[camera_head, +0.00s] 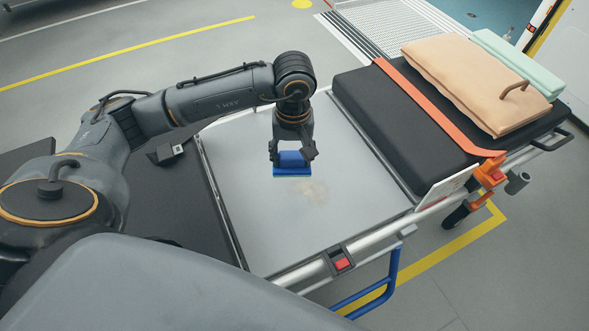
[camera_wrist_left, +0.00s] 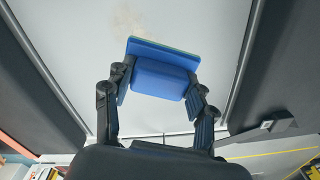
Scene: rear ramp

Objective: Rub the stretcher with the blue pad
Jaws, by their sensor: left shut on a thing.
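The stretcher has a bare grey panel (camera_head: 270,225) in its middle, with a faint brownish stain (camera_head: 313,190) on it. The stain also shows in the left wrist view (camera_wrist_left: 127,22). My left gripper (camera_head: 292,157) is shut on the blue pad (camera_head: 292,170) over the far part of the panel, just beyond and left of the stain. In the left wrist view the blue pad (camera_wrist_left: 160,78) sits between both fingers, with a thin green edge. I cannot tell whether the pad touches the panel. My right gripper is not in view.
A black mattress section (camera_head: 385,120) with an orange strap (camera_head: 430,105) lies to the right, bearing a beige pillow (camera_head: 475,80) and a mint-green folded cloth (camera_head: 515,60). Metal rails, a red latch (camera_head: 342,264) and a blue handle (camera_head: 375,290) edge the near side.

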